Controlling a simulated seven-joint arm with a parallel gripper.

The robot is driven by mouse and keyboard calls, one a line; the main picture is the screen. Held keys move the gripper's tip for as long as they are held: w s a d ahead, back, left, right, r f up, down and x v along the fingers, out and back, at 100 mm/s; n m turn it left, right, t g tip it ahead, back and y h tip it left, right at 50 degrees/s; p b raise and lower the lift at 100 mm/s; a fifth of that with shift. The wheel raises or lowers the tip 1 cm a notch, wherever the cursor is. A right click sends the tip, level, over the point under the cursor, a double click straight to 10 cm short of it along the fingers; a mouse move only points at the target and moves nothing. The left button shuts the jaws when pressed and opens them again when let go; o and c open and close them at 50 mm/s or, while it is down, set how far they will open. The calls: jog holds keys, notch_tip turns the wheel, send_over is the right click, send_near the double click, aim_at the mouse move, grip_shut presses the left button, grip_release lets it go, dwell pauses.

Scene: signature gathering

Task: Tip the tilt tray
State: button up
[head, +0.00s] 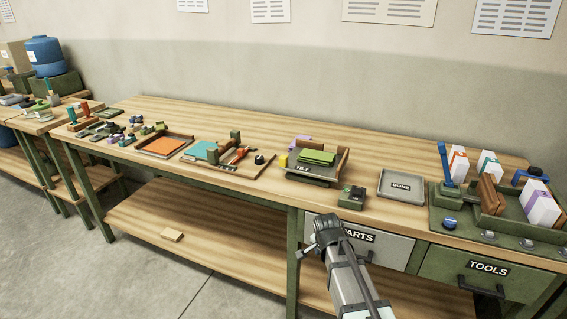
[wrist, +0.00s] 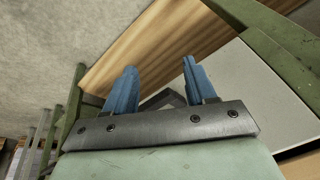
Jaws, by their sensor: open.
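The tilt tray (head: 303,175), a grey-green tray with a TILT label and a raised wooden side, sits on the bench right of centre in the head view. My gripper is in front of the bench, below the tabletop edge and near the PARTS drawer, apart from the tilt tray. In the wrist view my gripper (wrist: 158,85) shows two blue fingers spread apart with nothing between them. In the head view the fingers are too small to make out. The tilt tray does not show in the wrist view.
A small green device (head: 352,198) and the DONE tray (head: 401,186) stand right of the tilt tray. A rack with paper stacks (head: 541,209) is at the far right. The PARTS drawer (head: 345,240) is by my arm.

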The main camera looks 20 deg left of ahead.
jog(key=w+a+r+t+y, duration=0.1)
jog(key=w+a+r+t, duration=0.15)
jog(key=a+r, duration=0.95)
notch_tip(320, 180, up, 24)
jog(key=n+g+h, duration=0.1)
jog(key=n+g, duration=0.5)
send_over(284, 156)
notch_tip(284, 156, down, 14)
jog(key=shift+s+r, duration=0.1)
jog(key=shift+r, duration=0.1)
grip_shut()
